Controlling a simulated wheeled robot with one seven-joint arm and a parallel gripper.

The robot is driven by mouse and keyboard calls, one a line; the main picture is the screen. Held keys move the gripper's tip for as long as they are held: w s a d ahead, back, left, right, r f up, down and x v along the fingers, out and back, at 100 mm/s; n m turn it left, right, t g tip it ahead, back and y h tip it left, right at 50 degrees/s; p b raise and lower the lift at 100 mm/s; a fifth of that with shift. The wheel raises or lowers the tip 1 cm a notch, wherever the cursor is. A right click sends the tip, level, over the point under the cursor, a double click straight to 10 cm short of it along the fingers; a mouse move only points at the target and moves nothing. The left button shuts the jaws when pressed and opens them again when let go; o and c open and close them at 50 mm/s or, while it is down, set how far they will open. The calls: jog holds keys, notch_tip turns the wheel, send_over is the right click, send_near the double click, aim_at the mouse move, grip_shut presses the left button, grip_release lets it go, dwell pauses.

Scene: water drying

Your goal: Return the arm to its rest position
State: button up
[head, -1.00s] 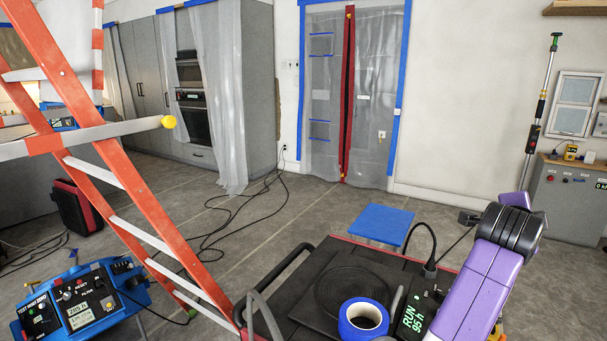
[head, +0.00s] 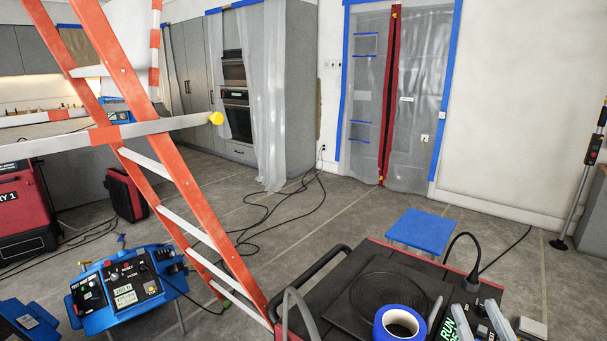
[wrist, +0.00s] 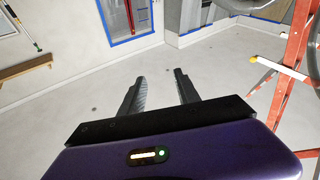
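My gripper (wrist: 160,77) shows in the wrist view with its two dark fingers spread apart. Nothing is between them, and bare floor shows beyond. The purple body of my gripper fills the bottom of that view. In the head view, the purple arm is no longer seen at the right, and I cannot make out my gripper there with certainty.
An orange stepladder (head: 183,170) stands at the left; it also shows in the wrist view (wrist: 292,75). A dark machine (head: 345,290) with blue tape roll (head: 399,325) is close in front. A blue stool (head: 422,231) stands behind it. Cables (head: 270,215) cross the floor.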

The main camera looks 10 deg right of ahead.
jog(key=s+a+f+g+y, duration=0.1)
jog(key=s+a+f+g, duration=0.1)
jog(key=s+a+f, duration=0.3)
jog(key=s+a+f+g+y, duration=0.2)
jog(key=s+a+f, duration=0.3)
jog(key=s, duration=0.8)
jog(key=s+a+f+g+y, duration=0.2)
jog(key=s+a+f, duration=0.3)
jog(key=s, duration=0.4)
jog(key=shift+s+n, duration=0.2)
jog(key=shift+n, duration=0.1)
